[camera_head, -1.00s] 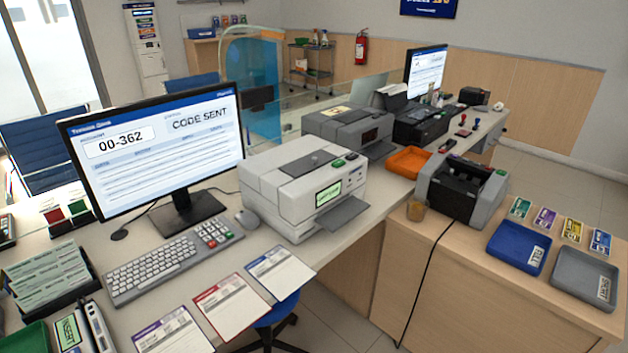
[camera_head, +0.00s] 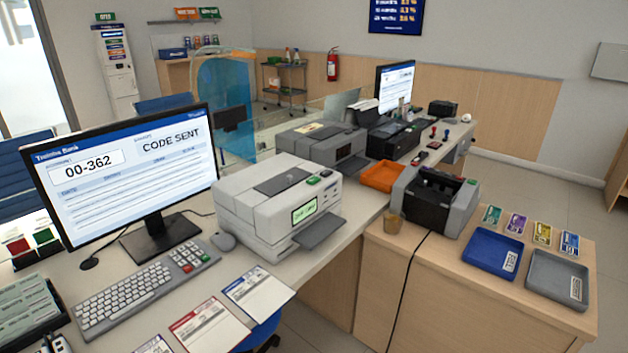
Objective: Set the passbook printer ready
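The passbook printer (camera_head: 268,205) is likely the white and grey box on the counter right of the monitor. It has a small lit green screen (camera_head: 304,211), whose text is too small to read surely, green and dark buttons on top, and a grey front tray (camera_head: 320,232). The monitor (camera_head: 125,172) reads "00-362" and "CODE SENT". A grey keyboard (camera_head: 128,298) with a coloured keypad (camera_head: 191,256) lies in front of it. Several passbook-like sheets (camera_head: 258,292) lie at the counter's front edge. Neither of my grippers shows.
A second grey printer (camera_head: 322,143) stands behind. A cable hangs down the side cabinet.

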